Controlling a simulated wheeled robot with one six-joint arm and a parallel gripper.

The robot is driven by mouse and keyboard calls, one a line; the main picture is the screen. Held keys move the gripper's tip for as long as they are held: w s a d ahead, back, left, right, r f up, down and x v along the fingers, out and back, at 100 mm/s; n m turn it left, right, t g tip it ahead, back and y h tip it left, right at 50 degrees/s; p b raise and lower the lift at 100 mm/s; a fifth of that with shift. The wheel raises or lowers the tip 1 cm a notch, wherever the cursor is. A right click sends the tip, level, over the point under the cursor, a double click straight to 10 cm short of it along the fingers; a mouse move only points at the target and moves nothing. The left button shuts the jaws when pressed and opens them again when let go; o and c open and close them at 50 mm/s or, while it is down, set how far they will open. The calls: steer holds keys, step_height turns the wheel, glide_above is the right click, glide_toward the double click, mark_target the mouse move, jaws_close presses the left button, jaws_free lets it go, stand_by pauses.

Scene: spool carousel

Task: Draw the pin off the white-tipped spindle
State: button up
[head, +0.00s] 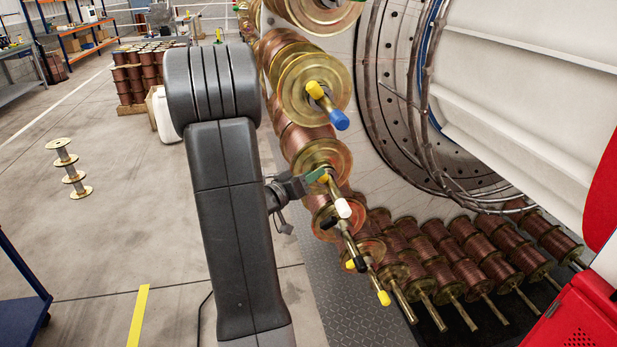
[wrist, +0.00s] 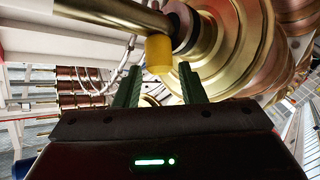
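The white-tipped spindle (head: 343,208) sticks out of a copper-wound spool with a brass flange (head: 318,158). Its pin has a yellow head (head: 324,179), which shows close up in the wrist view (wrist: 159,54) against the dark collar by the flange. The brass spindle rod (wrist: 110,12) crosses the top of that view; its white tip is out of that frame. My gripper (head: 318,174) is beside the pin in the head view, its green fingers partly hidden. In the wrist view my gripper (wrist: 160,85) is open, and the yellow head sits between the finger lines, near the tips, with gaps visible.
A blue-tipped spindle (head: 340,120) with a yellow-headed pin (head: 315,89) is above. A black-tipped spindle (head: 355,262) and a yellow-tipped one (head: 384,298) are below. Several full spools (head: 470,265) line the carousel's bottom. Open floor (head: 90,240) lies to the left.

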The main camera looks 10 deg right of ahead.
steer(key=c, duration=0.6)
steer(key=shift+m+g+y, duration=0.4)
steer(key=shift+m+y, duration=0.1)
steer(key=shift+y, duration=0.1)
steer(key=a+r+p, duration=0.2)
steer(key=r+p, duration=0.1)
steer(key=a+r+p, duration=0.3)
steer(key=p, duration=0.1)
steer(key=shift+s, duration=0.1)
steer(key=shift+c, duration=0.2)
steer(key=a, duration=1.2)
steer(key=shift+s, duration=0.2)
steer(key=shift+d, duration=0.1)
